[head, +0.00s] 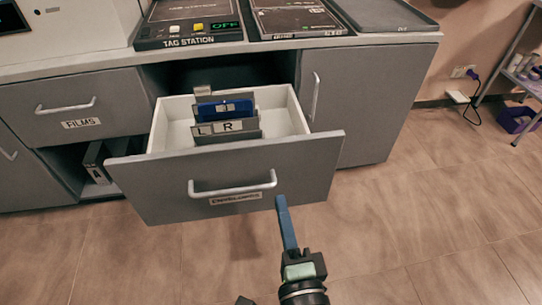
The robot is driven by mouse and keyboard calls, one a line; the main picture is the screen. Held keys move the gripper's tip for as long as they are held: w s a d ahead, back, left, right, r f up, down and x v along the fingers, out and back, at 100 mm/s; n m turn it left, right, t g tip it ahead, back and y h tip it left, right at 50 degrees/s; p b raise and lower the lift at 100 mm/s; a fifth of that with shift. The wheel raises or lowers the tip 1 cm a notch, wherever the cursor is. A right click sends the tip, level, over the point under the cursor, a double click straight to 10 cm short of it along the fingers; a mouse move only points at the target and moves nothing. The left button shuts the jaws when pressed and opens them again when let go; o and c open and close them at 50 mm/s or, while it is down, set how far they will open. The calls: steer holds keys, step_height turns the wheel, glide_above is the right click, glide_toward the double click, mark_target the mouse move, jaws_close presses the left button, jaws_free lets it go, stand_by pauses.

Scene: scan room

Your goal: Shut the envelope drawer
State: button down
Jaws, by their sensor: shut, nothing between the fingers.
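The envelope drawer (300,158) is pulled well out of the cabinet. Its grey front has a silver bar handle (232,188) and a label below it that I read as envelopes. Inside stand grey dividers with L and R marks and a blue item (225,108). My gripper (282,203) is shut and empty, with its blue fingers pointing up toward the drawer's front. Its tip appears just below the right end of the handle; I cannot tell whether it touches the front.
The films drawer (60,112) at the left is closed. The countertop (290,46) holds the tag station (190,22) and flat dark panels. A cabinet door (365,100) is shut at the right. The tiled floor is clear; a cart (520,75) stands far right.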

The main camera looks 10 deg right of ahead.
mark_target(268, 147)
steer(key=w, duration=1.2)
steer(key=shift+w+r, duration=0.1)
